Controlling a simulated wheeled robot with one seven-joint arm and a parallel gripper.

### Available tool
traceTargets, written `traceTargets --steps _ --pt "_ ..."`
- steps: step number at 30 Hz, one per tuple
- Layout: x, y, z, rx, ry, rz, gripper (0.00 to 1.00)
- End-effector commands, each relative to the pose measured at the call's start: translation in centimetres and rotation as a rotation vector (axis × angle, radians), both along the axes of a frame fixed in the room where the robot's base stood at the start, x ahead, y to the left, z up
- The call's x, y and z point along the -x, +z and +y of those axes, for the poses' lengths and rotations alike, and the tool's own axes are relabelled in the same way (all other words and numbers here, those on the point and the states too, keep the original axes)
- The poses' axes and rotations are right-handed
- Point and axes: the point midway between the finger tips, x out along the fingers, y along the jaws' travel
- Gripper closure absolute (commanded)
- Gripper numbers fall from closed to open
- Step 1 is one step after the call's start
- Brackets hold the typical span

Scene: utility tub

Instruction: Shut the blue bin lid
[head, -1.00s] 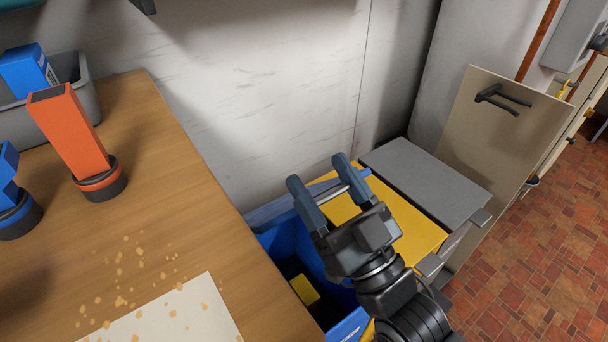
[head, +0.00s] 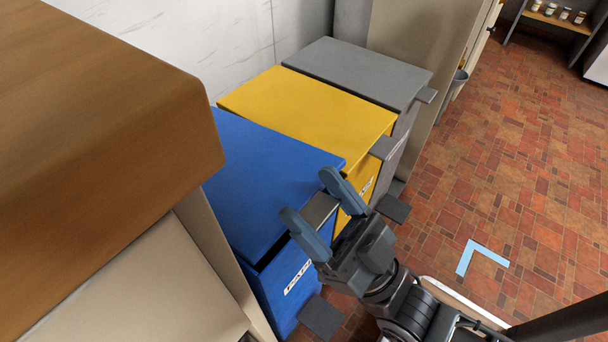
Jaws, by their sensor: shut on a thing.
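The blue bin (head: 293,283) has a white label on its front. Its blue lid (head: 262,175) lies over the top, flat or nearly flat. A narrow dark gap shows under the lid's front left corner, so I cannot tell whether it is fully down. My gripper (head: 310,195) is at the lid's front edge, its two fingers on either side of the grey lid tab (head: 319,208). It is shut on this tab. The inside of the bin is hidden.
A yellow-lidded bin (head: 310,108) and a grey-lidded bin (head: 358,72) stand to the right, both lids down. A wooden counter (head: 110,130) rises close on the left. Grey pedals (head: 321,318) stick out low in front. The tiled floor (head: 470,190) at right is clear.

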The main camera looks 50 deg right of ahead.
Motion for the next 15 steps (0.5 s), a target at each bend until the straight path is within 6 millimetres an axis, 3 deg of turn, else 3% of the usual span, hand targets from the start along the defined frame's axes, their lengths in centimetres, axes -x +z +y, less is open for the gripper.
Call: traceTargets --steps 1,6,15 --pt "0.2 -1.8 0.0 0.000 0.000 0.004 0.86" --pt "0.5 -4.3 0.0 0.000 0.000 0.004 0.86" --pt "0.6 -6.0 0.0 0.000 0.000 0.004 0.87"
